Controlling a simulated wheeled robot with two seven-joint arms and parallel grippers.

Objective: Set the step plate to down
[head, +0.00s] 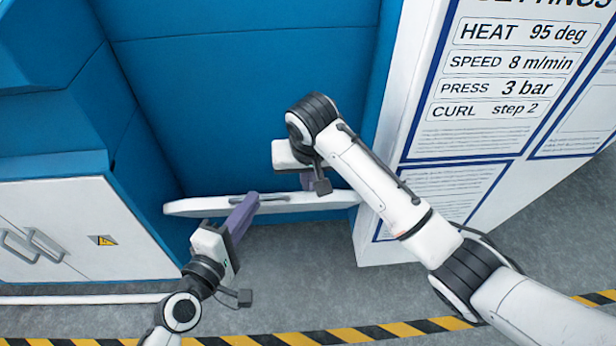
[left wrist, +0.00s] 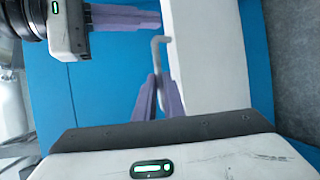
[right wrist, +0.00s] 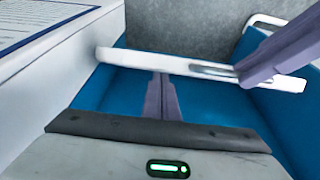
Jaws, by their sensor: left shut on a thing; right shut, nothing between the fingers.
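The step plate (head: 300,202) is a long white plank across the front of the blue machine. It also shows in the left wrist view (left wrist: 205,60) and the right wrist view (right wrist: 140,58). A thin grey bent handle (left wrist: 158,45) is on its side. My left gripper (head: 252,200) has its purple fingers shut on this handle, near the plate's left part. In the right wrist view the left gripper's fingertips (right wrist: 240,74) meet the grey handle's end. My right gripper (head: 308,184) is shut and empty beside the plate; its fingertips (right wrist: 162,78) point toward the plate.
A white cabinet (head: 85,225) with grey handles stands at the left. A white panel (head: 400,140) with a settings sheet stands at the right. The grey floor (head: 300,275) in front is open, with a yellow and black stripe (head: 400,330).

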